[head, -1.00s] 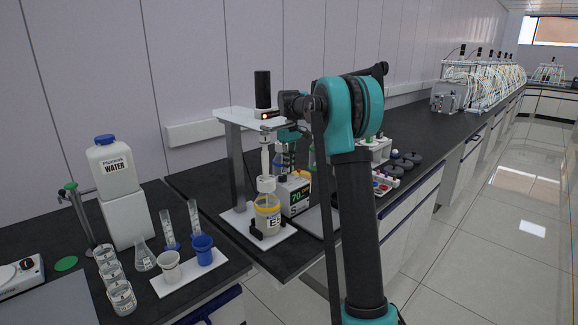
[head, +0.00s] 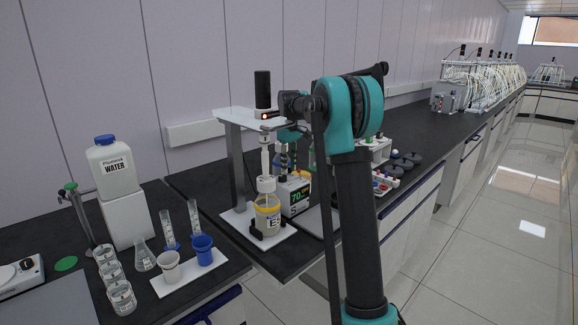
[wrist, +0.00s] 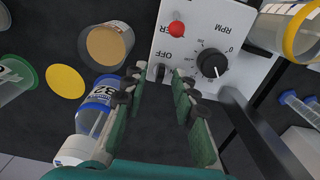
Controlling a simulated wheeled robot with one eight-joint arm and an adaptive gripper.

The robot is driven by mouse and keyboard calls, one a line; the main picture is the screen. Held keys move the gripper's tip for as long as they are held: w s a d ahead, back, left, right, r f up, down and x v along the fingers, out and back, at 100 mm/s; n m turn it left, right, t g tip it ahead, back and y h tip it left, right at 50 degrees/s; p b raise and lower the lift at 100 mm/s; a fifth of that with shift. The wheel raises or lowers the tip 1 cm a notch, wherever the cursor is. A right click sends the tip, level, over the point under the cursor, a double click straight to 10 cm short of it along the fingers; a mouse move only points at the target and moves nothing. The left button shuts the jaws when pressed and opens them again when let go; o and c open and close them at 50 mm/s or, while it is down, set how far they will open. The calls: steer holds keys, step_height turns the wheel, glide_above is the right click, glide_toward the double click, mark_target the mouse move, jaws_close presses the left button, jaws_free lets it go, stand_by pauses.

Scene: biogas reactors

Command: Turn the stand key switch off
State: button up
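In the wrist view, a white control panel (wrist: 228,18) carries a black RPM dial (wrist: 210,62), a red lamp or button (wrist: 176,29) and an OFF label. A small dark part that looks like the key switch (wrist: 158,71) sits at the panel's near edge, beside OFF. My gripper (wrist: 157,80) is open, its fingertips apart on either side of this part; I cannot tell whether they touch it. In the head view, the white stand (head: 236,118) has a black motor on top and a lit orange lamp. My arm hides much of the space behind it.
A yellow-rimmed jar (head: 267,214) stands on the stand's base, beside a box with a 70 display (head: 295,197). A water container (head: 112,165) and beakers stand on the left bench.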

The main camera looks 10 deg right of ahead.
step_height(320, 180, up, 12)
stand_by(0.6)
